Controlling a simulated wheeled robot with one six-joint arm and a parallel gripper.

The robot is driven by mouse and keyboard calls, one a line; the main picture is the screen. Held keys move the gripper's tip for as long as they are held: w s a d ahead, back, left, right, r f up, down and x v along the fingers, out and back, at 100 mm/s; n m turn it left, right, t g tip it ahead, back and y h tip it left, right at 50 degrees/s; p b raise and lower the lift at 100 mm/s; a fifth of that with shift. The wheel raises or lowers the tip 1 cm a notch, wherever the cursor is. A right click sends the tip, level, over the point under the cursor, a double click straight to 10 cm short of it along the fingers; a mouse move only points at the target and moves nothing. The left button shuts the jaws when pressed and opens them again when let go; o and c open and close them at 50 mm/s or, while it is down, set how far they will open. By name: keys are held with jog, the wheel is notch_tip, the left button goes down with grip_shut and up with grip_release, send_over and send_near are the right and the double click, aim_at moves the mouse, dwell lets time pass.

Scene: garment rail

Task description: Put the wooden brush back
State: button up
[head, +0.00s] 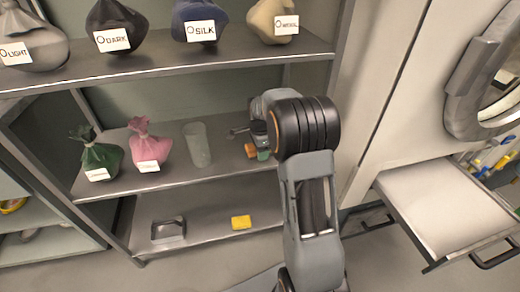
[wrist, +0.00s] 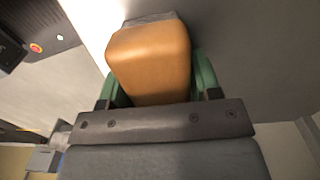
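The wooden brush (wrist: 150,60) fills the middle of the wrist view, an orange-brown block with a grey strip along its far edge. My gripper (wrist: 158,78) has a green finger on each side of it and is shut on it. In the head view, the brush shows as a small orange patch (head: 250,151) in my gripper (head: 258,153), in front of the right part of the middle shelf (head: 225,170). My arm hides part of that shelf. Whether the brush touches the shelf cannot be told.
A grey cup (head: 197,145), a pink bag (head: 149,148) and a green bag (head: 98,156) stand on the middle shelf. Labelled bags line the upper shelf (head: 170,64). A yellow block (head: 241,222) and a dark-topped item (head: 168,229) sit below. A pulled-out drawer (head: 445,205) juts out right.

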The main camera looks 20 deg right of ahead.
jog(key=o, duration=0.3)
jog(key=shift+o, duration=0.2)
notch_tip(320, 180, up, 7)
jog(key=shift+s+a+f+p, duration=0.1)
jog(key=shift+s+a+p, duration=0.05)
jog(key=shift+p, duration=1.05)
jog(key=shift+r, duration=0.35)
jog(key=s+a+r+n+t, duration=0.1)
jog(key=s+a+n, duration=0.4)
jog(key=s+n, duration=0.4)
jog(key=s+a+r+n+t, duration=0.1)
jog(key=s+a+n, duration=0.4)
jog(key=s+n, duration=0.5)
jog(key=shift+s+a+r+t, duration=0.25)
jog(key=shift+s+r+t, duration=0.2)
jog(key=shift+s, duration=0.8)
jog(key=shift+r, duration=0.1)
